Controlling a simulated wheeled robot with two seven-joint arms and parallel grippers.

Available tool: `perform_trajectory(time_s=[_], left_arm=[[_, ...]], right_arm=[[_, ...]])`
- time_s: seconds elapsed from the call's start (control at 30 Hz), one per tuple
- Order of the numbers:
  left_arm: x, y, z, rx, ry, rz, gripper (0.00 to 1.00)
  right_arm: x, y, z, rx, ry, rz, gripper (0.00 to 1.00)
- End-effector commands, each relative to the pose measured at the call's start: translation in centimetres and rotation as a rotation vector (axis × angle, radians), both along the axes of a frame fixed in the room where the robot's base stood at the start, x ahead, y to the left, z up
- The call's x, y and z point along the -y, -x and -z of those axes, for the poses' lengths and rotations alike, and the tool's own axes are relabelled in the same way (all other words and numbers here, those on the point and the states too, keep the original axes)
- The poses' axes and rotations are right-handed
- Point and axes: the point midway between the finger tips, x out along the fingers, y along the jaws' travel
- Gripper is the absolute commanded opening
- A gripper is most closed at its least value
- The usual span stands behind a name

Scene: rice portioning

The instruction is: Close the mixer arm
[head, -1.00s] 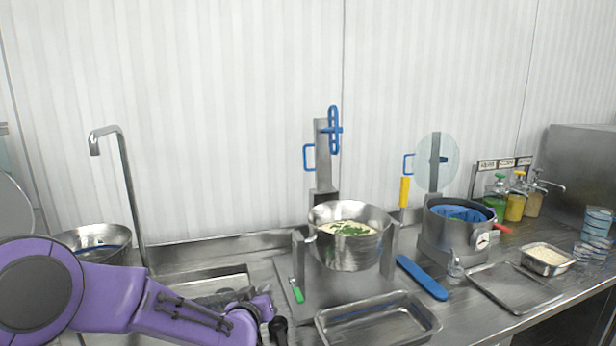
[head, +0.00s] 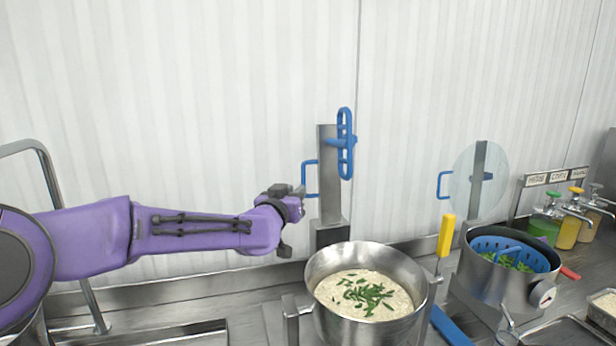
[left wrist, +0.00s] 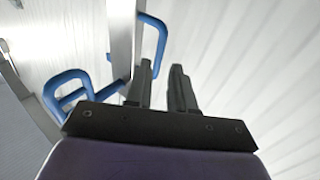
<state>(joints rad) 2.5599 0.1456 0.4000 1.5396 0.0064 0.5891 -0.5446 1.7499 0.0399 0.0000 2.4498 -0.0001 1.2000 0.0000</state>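The mixer arm (head: 329,180) is a steel upright standing raised behind the pot. It has a blue loop-shaped paddle (head: 346,160) on its right and a blue handle (head: 304,178) on its left. My left gripper (head: 299,196) is just left of the handle. The handle (left wrist: 161,40) shows just beyond the fingertips, beside the steel arm (left wrist: 120,40). I cannot tell whether they touch. My right gripper is not in view.
The steel pot (head: 330,262) below the mixer arm holds rice with green pieces. A second pot (head: 490,287) with a blue basket and a round clear lid (head: 462,185) stand to the right. A tap (head: 47,165) is at left. The ribbed wall is close behind.

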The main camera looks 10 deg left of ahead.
Motion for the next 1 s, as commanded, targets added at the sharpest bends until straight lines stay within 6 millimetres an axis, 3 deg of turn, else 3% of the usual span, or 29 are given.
perform_trajectory(time_s=[0.2,0.43,0.6,0.9,1.0], left_arm=[[0.7,-4.3,-0.5,-0.003,0.002,-0.003,0.23],[1.5,-8.3,-0.3,-0.001,0.002,-0.001,0.23],[1.9,-9.6,0.0,-0.002,0.001,0.0,0.23],[1.8,-9.8,0.1,-0.002,0.001,0.0,0.23],[1.8,-9.8,0.1,-0.002,0.001,0.0,0.0]], right_arm=[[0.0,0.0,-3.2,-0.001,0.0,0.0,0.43],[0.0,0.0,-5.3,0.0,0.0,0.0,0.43],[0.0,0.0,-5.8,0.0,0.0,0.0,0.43],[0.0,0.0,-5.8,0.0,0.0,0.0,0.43],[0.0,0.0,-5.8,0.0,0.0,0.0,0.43]])
